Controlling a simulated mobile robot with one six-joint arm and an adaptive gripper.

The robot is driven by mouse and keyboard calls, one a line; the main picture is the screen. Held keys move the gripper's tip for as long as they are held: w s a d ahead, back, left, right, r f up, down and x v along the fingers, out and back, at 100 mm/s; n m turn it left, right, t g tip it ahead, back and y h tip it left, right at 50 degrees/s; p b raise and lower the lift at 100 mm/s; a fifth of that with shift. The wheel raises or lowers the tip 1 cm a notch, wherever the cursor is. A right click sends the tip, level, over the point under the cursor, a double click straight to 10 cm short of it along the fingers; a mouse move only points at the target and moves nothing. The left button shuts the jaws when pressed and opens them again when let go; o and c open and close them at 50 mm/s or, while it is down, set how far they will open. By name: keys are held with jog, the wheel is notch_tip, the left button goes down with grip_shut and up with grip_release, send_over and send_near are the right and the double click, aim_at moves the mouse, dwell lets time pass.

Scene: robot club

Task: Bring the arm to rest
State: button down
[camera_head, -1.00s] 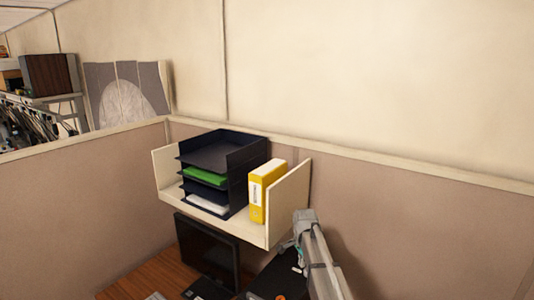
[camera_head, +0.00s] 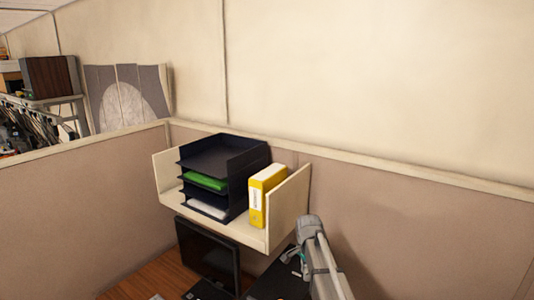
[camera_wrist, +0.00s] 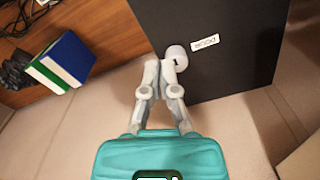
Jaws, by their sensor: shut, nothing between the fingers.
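My gripper (camera_wrist: 160,68) shows in the wrist view with its two grey fingers drawn together and nothing held between them. Its teal body fills the bottom of that view. In the head view my arm (camera_head: 322,262) rises at the lower right, beside the shelf, and the gripper end is mostly hidden or out of frame. In the wrist view a black panel or box (camera_wrist: 225,60) with a white label lies beyond the fingertips. I cannot tell the gap to it. A pale round piece (camera_wrist: 177,54) shows at the fingertips; I cannot tell what it is.
A wall shelf (camera_head: 266,238) holds a dark tray stack (camera_head: 222,155) and a yellow binder (camera_head: 266,198). A monitor (camera_head: 207,255) stands below on the wooden desk (camera_head: 145,282). Green and blue books (camera_wrist: 66,60) lie left in the wrist view. Partition walls enclose the desk.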

jog(key=s+d+n, duration=0.2)
jog(key=s+n, duration=0.4)
jog(key=s, duration=0.4)
jog(key=s+d+n, duration=0.2)
jog(key=s+n, duration=0.3)
jog(key=s, duration=0.5)
notch_tip(320, 180, down, 23)
jog(key=s+b, duration=0.2)
jog(key=b, duration=2)
jog(key=shift+s+a+r+b, duration=0.15)
jog(key=shift+a+r+b, duration=0.1)
jog(key=shift+b, duration=0.1)
